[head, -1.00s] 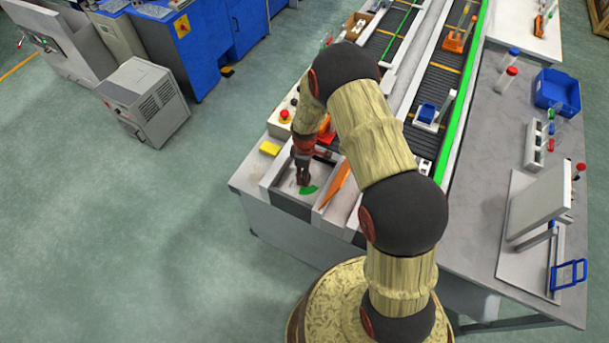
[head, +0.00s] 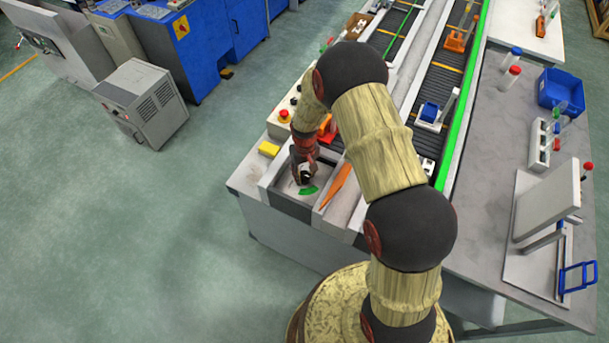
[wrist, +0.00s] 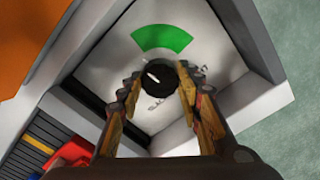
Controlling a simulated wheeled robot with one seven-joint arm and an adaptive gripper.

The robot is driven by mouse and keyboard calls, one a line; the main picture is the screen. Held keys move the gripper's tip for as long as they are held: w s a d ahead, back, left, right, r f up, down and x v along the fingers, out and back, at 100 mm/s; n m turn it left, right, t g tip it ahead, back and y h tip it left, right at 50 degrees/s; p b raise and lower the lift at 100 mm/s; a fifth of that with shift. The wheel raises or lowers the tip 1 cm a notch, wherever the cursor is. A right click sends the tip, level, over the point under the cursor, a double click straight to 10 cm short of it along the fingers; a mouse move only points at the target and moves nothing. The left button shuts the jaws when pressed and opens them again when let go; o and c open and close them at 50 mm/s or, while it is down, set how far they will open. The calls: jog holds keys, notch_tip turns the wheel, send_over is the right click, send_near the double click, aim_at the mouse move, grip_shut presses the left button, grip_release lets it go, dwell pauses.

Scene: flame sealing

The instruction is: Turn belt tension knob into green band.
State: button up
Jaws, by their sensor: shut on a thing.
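The belt tension knob (wrist: 160,74) is a small black round knob with a white pointer line, on a pale recessed panel (wrist: 200,58). The green band (wrist: 162,39) is an arc above the knob in the wrist view. The white line lies on the knob's left part and slants up to the left, outside the arc. My gripper (wrist: 158,86) is shut on the knob, one finger on each side. In the head view the green band (head: 308,190) shows beside my gripper (head: 304,178), which hides most of the knob.
The panel sits in a raised frame at the conveyor's near end. An orange pointed piece (head: 337,184) lies to the right.

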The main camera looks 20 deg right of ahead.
aim_at(304, 175)
jog(key=m+b, duration=0.1)
jog(key=m, duration=0.4)
jog(key=shift+m, duration=0.3)
jog(key=shift+m+b, duration=0.35)
jog(key=shift+m, duration=1.85)
jog(key=o, duration=1.2)
jog(key=shift+c, duration=0.2)
notch_tip(304, 175, up, 12)
